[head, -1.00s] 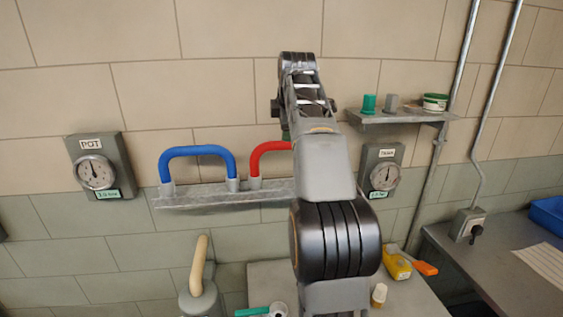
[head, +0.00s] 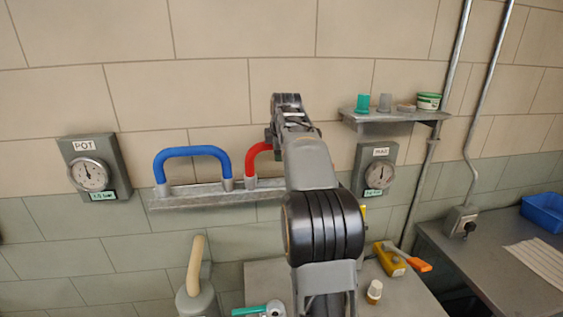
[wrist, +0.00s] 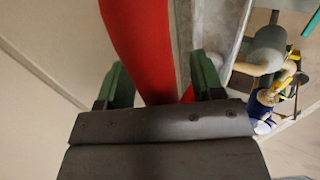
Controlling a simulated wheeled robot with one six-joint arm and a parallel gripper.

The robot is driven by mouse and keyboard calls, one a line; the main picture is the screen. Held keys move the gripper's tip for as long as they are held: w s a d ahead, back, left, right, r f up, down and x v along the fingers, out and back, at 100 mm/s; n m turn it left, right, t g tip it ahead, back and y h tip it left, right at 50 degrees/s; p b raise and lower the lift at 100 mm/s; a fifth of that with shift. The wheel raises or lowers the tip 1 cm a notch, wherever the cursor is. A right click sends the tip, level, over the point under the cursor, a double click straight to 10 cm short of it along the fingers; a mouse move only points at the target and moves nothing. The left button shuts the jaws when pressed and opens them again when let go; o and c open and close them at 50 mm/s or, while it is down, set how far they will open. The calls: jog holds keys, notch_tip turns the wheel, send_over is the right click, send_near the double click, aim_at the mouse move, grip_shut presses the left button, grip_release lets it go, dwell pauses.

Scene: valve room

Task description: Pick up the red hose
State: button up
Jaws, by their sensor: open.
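The red hose (head: 252,160) is an arched tube on a grey wall rail (head: 205,201), right of a similar blue hose (head: 193,151). My arm hides its right part in the head view. In the wrist view the red hose (wrist: 145,40) runs down between the two green fingers of my gripper (wrist: 160,85). The fingers are open, one on each side of it, with a gap showing at the left finger. My gripper's dark body hides the lower part of the hose.
Two gauges flank the rail, the left one (head: 89,174) labelled POT and another (head: 377,174) at right. A small shelf (head: 390,116) with cups is above right. Below are a bench (head: 405,297) with a yellow tool (head: 390,260) and a cream-handled object (head: 195,265).

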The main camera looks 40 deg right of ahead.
grip_shut()
dwell(0.6)
